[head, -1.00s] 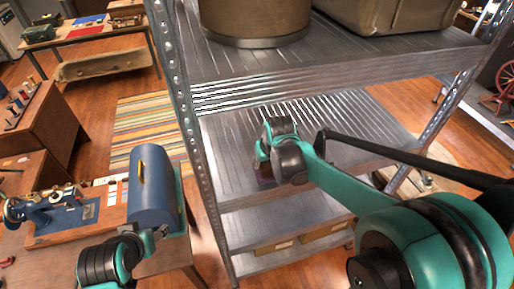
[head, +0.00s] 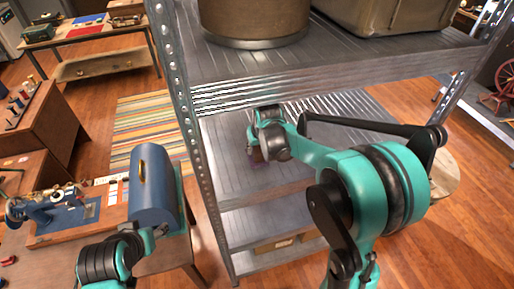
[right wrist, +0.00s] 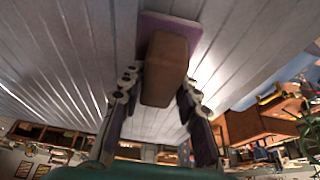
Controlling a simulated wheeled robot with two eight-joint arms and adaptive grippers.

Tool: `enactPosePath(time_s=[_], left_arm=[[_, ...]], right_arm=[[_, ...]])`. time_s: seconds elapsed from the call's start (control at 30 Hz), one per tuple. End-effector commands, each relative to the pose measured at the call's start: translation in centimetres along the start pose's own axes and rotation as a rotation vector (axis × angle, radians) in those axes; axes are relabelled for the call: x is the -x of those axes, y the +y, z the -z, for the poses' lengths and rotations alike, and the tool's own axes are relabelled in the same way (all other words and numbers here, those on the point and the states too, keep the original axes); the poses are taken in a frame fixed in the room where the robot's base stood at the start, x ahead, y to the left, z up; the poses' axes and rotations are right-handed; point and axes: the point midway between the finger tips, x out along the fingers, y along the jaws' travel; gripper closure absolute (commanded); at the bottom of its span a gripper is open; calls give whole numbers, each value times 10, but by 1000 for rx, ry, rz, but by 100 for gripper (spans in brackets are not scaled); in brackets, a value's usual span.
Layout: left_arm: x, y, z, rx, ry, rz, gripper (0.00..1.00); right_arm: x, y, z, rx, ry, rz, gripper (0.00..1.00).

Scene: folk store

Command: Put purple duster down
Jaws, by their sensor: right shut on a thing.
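The purple duster (right wrist: 166,68) is a brown block with a flat purple pad at its far end in the right wrist view. My right gripper (right wrist: 160,84) is shut on its brown block, one finger on each side. In the head view my right gripper (head: 255,150) is over the middle metal shelf (head: 226,171), near the left post. Only a little of the duster (head: 257,160) shows under it there. I cannot tell whether the pad touches the shelf. My left arm is at the lower left; its gripper is not visible.
The upper shelf (head: 330,62) with a round brown container (head: 254,20) and a brown case (head: 390,15) is above my right arm. A perforated post (head: 185,120) stands left of the gripper. A blue rounded box (head: 152,188) is on the table at left.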

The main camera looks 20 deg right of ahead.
Motion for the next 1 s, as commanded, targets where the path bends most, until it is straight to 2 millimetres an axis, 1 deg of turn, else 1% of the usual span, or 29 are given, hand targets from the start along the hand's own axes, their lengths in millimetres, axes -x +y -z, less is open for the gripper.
enactPosePath(time_s=[0.07,0.1,0.13,0.17,0.47,0.57,0.67,0.9,1.0], left_arm=[[-3,0,-2,0,0,0,47],[-3,0,-2,0,0,0,47],[-2,0,-2,0,0,0,47],[-2,0,-2,0,0,0,47],[-1,0,-1,0,0,0,47],[2,0,2,0,0,0,47],[-2,0,-2,0,0,0,47],[-7,0,-5,0,0,0,47],[-8,0,-6,0,0,0,47]], right_arm=[[-4,0,-2,0,0,0,100],[-3,0,-1,0,0,0,60],[-3,0,-1,0,0,0,52],[-3,0,-1,0,0,0,48],[-2,0,-1,0,0,0,48],[4,0,1,0,0,0,48],[15,0,-2,0,0,0,48],[35,0,-56,0,0,0,48],[44,0,-76,0,0,0,48]])
